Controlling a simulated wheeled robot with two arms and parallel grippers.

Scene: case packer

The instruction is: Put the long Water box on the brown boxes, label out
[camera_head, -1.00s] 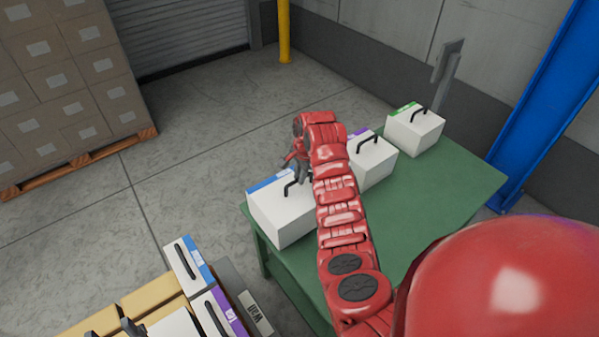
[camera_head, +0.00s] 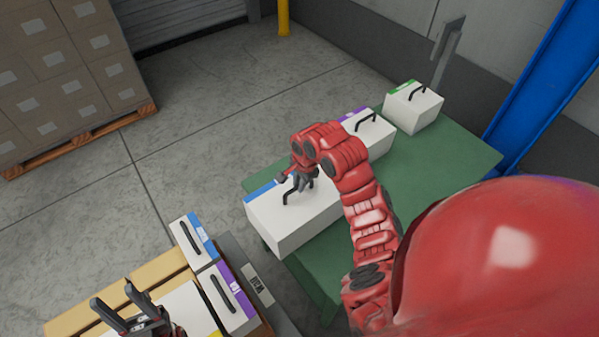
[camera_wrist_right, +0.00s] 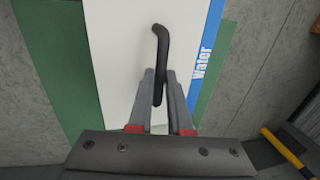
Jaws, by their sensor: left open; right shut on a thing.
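The long white Water box (camera_head: 285,228) is at the near left end of the green table. Its blue stripe runs along its left edge. The wrist view shows the white box top (camera_wrist_right: 122,60) and the word "Water" on the blue stripe. My right gripper (camera_head: 303,182) is shut on its black handle (camera_wrist_right: 161,60). I cannot tell if the box is off the table. My left gripper (camera_head: 118,312) is open and empty at the lower left, over the stack. The brown boxes (camera_head: 160,268) are at the lower left, with white boxes on them.
A blue-striped white box (camera_head: 192,240) and a purple-striped one (camera_head: 232,298) stand on the stack. The green table (camera_head: 440,165) also holds another purple-striped box (camera_head: 368,130) and a green-striped box (camera_head: 414,108). Loaded pallets (camera_head: 70,85) stand far left. Open floor lies between.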

